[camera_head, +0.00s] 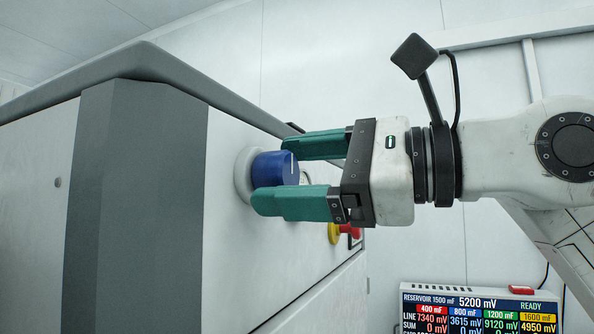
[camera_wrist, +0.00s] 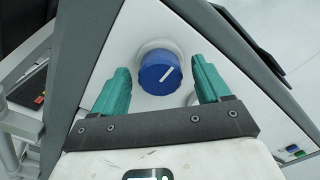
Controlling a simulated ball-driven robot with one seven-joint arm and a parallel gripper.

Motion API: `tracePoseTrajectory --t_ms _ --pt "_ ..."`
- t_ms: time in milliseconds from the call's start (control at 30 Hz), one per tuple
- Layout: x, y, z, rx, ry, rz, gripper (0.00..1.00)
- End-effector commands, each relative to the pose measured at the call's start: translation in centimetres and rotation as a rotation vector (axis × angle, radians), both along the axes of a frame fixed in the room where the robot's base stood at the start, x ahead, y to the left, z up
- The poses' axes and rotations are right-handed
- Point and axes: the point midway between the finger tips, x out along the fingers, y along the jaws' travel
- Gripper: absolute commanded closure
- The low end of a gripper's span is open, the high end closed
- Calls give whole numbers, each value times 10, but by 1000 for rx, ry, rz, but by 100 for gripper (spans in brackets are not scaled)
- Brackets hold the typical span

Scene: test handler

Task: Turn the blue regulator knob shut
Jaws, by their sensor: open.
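The blue regulator knob (camera_head: 275,169) sits on a pale round collar on the white side panel of the machine. My gripper (camera_head: 272,172) has green fingers, one on each side of the knob. In the wrist view my gripper (camera_wrist: 163,80) is open, and gaps show between the knob and both fingers. In the head view the near finger hides the knob's lower edge.
A red and yellow button (camera_head: 345,232) is on the same panel, below and right of the knob. A display box (camera_head: 480,310) with coloured readings stands at lower right. The grey machine corner (camera_head: 135,200) is left of the knob.

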Motion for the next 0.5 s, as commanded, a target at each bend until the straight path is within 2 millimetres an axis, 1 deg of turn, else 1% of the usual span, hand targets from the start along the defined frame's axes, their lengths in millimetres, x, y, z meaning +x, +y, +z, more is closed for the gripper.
tracePoseTrajectory --t_ms 67,167,267,500 --pt "0 -2 0 0 1 0 24" --pt "-2 -9 -1 1 0 -2 24" --pt "-7 -24 -2 1 0 -4 24" --pt "-23 -68 -2 1 0 -4 24"
